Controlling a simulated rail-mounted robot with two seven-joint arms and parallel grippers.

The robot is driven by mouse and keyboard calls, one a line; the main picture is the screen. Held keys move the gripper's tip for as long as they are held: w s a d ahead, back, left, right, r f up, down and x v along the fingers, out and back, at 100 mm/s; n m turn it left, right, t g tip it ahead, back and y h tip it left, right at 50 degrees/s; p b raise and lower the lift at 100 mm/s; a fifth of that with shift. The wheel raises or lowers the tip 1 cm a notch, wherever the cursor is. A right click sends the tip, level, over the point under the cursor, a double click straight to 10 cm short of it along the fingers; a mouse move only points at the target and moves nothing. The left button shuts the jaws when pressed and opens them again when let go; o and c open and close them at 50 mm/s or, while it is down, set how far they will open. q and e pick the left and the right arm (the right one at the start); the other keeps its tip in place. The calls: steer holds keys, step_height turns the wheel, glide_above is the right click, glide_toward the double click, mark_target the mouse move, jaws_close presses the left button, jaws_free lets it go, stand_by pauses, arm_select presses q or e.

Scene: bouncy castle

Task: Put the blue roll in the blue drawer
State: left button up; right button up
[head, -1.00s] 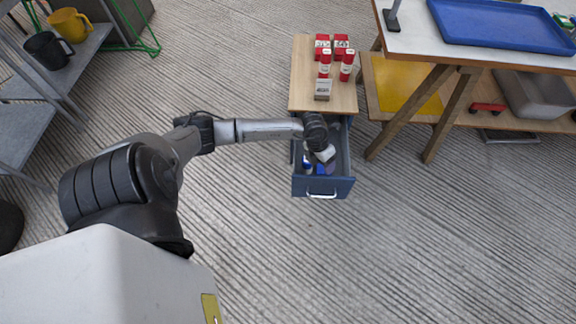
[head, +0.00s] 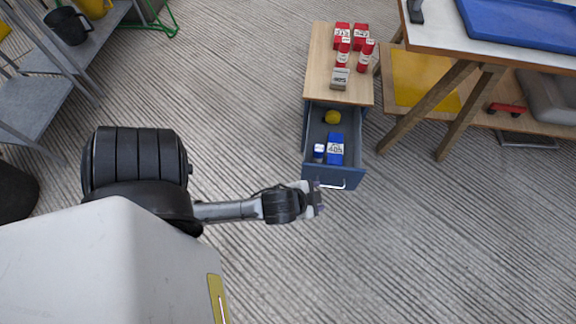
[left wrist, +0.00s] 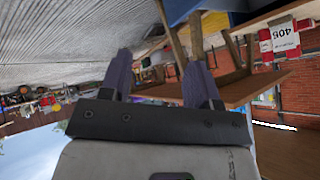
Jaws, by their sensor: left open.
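The blue drawer (head: 308,140) stands pulled open from a wooden-topped cabinet. Inside it, near the front left, is a small blue and white roll (head: 319,152). A larger blue box (head: 336,148) is beside it, with a yellow round item (head: 332,117) farther back. My left gripper (head: 318,198) is outside the drawer, close to its front and handle. It is empty, its two fingers spread apart in the left wrist view (left wrist: 160,78). My right gripper is in neither view.
Several red and white items (head: 343,58) and a grey box (head: 340,79) stand on the cabinet top (head: 316,75). A table with a blue tray (head: 520,22) is at the right. A grey shelf (head: 45,100) is at the left. The floor in front of the drawer is clear.

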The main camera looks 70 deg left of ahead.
arm_select(q)
steer(key=s+d+f+g+h, duration=0.1)
steer(key=s+d+g, duration=0.3)
steer(key=s, duration=0.5)
steer(key=shift+d+n+g+h, duration=0.3)
steer(key=shift+g+h, duration=0.1)
steer(key=shift+h, duration=0.5)
